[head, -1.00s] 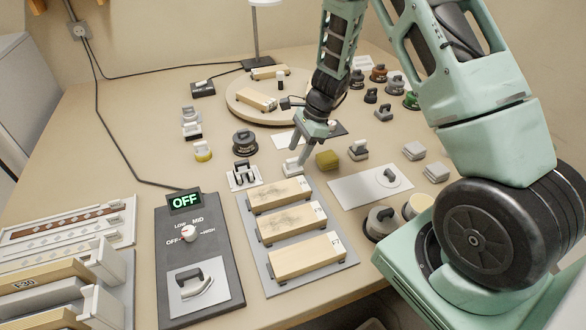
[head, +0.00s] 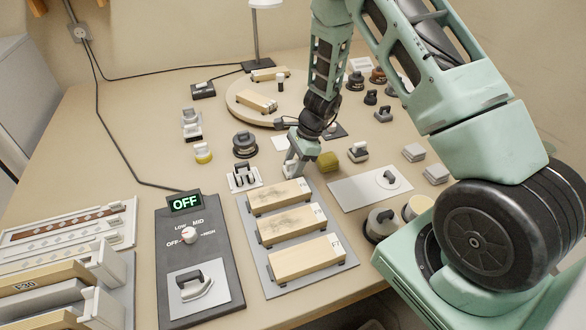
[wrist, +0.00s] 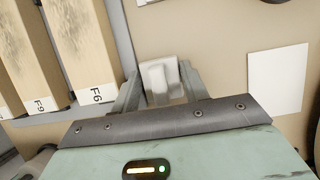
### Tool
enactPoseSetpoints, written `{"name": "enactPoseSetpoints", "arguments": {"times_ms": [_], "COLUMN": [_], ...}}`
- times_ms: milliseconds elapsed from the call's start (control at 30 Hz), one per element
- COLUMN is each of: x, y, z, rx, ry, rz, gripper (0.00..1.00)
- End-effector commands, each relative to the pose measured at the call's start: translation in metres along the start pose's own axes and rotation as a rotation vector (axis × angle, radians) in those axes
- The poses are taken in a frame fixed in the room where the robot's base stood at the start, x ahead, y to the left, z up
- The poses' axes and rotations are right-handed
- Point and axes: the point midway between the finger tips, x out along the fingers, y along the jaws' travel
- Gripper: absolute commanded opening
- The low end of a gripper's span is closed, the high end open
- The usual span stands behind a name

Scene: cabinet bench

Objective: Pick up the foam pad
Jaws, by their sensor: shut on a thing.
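The foam pad appears to be the small white block with a raised grip (wrist: 158,74), seen between my fingers in the wrist view. My gripper (head: 295,166) points down at the bench just behind the board of wooden blocks. It is shut on the white pad, which the fingers partly hide in the head view. I cannot tell whether the pad is on the bench or just above it. An olive-yellow block (head: 328,161) stands close to the right of my gripper, apart from the pad.
A grey board (head: 250,238) with three wooden blocks lies in front. A white plate with a black-and-white part (head: 244,178) is to the left. A light plate (head: 355,190) is at right, and a round turntable (head: 238,101) behind.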

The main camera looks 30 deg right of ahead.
Motion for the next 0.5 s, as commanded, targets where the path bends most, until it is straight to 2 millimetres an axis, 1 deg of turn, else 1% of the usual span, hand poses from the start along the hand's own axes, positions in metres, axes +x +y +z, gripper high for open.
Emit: {"name": "enactPoseSetpoints", "arguments": {"times_ms": [67, 167, 500], "x": [-0.002, -0.01, -0.07], "y": [0.0, -0.001, -0.001], "z": [0.001, 0.004, 0.029], "rx": [0.0, -0.002, -0.004], "ry": [0.0, 0.0, 0.001], "rz": [-0.001, -0.002, -0.003], "gripper": [0.23, 0.23, 0.23]}}
